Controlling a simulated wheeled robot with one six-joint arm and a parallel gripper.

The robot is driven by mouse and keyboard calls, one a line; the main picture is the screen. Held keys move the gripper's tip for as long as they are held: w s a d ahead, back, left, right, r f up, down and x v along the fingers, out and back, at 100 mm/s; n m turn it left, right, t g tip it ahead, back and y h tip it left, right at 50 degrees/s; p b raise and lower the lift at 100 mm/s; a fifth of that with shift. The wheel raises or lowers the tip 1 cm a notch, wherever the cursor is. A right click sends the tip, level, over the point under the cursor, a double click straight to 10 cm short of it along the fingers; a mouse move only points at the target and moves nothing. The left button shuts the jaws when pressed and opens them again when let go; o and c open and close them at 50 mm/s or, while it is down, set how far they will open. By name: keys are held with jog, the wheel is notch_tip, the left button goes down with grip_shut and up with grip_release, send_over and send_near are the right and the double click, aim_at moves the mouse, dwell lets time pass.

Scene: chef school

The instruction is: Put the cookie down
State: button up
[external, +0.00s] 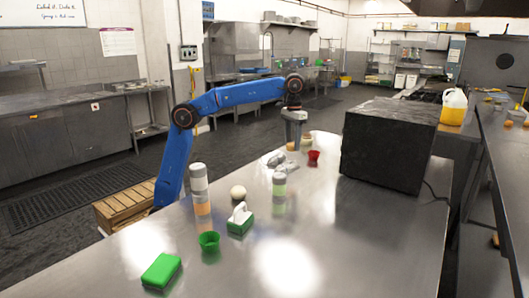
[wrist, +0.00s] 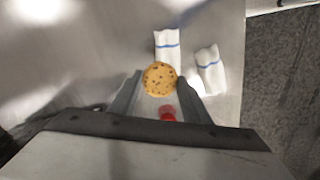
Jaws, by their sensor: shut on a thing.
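My gripper (external: 293,147) is at the far part of the steel table, pointing down. In the wrist view, my gripper (wrist: 160,85) is shut on a round, golden cookie with dark chips (wrist: 160,76), held between the two fingertips. The cookie also shows as a small tan patch at the fingertips in the external view (external: 290,147). I cannot tell how far it is above the steel tabletop (external: 330,235).
A red cup (external: 314,157) stands close to my gripper. Two white cloths with blue stripes (wrist: 167,42) (wrist: 208,70) lie near the cookie. A black box (external: 385,145) stands to the right. Bottles, a green cup (external: 208,241) and a green sponge (external: 161,270) are nearer the camera.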

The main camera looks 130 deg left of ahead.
jog(key=w+d+m, duration=0.2)
jog(key=d+m, duration=0.2)
jog(key=d, duration=1.4)
jog(key=w+d+m, duration=0.3)
jog(key=d+m, duration=0.1)
jog(key=d, duration=1.4)
jog(key=s+d+m, duration=0.3)
jog(key=d, duration=0.6)
jog(key=s+d+m, duration=0.2)
jog(key=s+d, duration=0.2)
jog(key=d, duration=0.5)
jog(key=s+d, duration=0.8)
jog(key=s, duration=0.2)
jog(key=shift+m, duration=0.3)
jog(key=shift+f, duration=5.05)
jog(key=shift+f, duration=0.1)
jog(key=o, duration=1)
jog(key=shift+o, duration=0.2)
